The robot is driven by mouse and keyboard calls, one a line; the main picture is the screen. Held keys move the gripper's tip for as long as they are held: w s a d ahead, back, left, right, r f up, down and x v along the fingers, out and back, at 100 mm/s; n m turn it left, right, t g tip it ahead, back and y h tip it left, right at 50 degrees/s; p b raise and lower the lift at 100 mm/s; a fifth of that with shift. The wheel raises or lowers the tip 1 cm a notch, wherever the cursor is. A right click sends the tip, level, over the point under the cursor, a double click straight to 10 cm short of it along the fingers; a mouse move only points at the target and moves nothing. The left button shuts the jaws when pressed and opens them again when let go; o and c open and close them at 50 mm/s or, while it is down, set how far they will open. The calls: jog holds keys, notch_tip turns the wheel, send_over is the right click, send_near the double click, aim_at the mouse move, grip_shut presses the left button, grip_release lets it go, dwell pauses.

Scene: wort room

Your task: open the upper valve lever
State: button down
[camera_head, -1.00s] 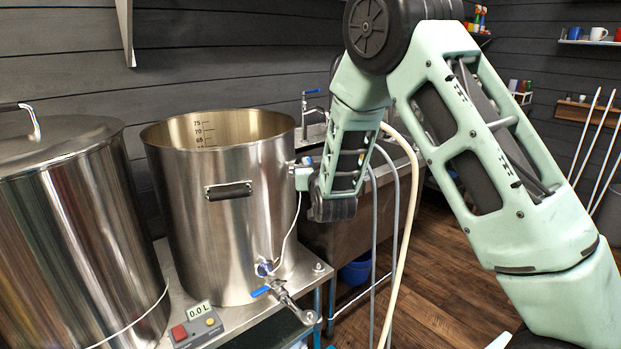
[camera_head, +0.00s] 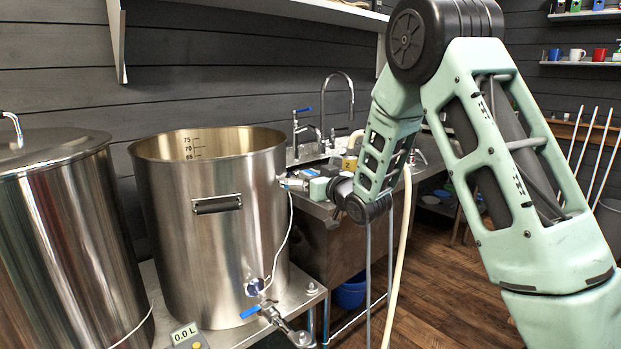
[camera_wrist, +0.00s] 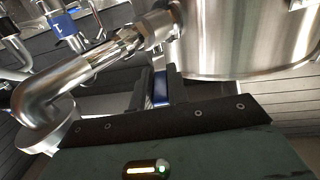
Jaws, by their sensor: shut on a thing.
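The upper valve (camera_head: 290,183) is a steel fitting high on the right side of the open steel kettle (camera_head: 240,240). In the wrist view its steel elbow pipe (camera_wrist: 75,80) runs across the left, from the kettle wall (camera_wrist: 240,40). My gripper (camera_head: 318,186) is beside this valve. In the wrist view its dark fingers (camera_wrist: 160,88) are shut on the blue lever (camera_wrist: 160,95), of which only a small part shows between them. The lever's exact angle is hard to tell.
A lower valve with a blue lever (camera_head: 250,312) is at the kettle's foot. A lidded kettle (camera_head: 60,240) stands at left. A display reading 0.0 L (camera_head: 186,334) sits in front. A sink with a tap (camera_head: 340,95) and hanging hoses (camera_head: 400,250) are behind and beside my arm.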

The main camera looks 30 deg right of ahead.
jog(key=c, duration=1.4)
grip_release()
jog(key=shift+o, duration=0.2)
jog(key=s+d+b, duration=0.1)
jog(key=s+b, duration=1.2)
jog(key=s, duration=0.4)
jog(key=shift+s, duration=0.2)
jog(key=shift+d, duration=0.1)
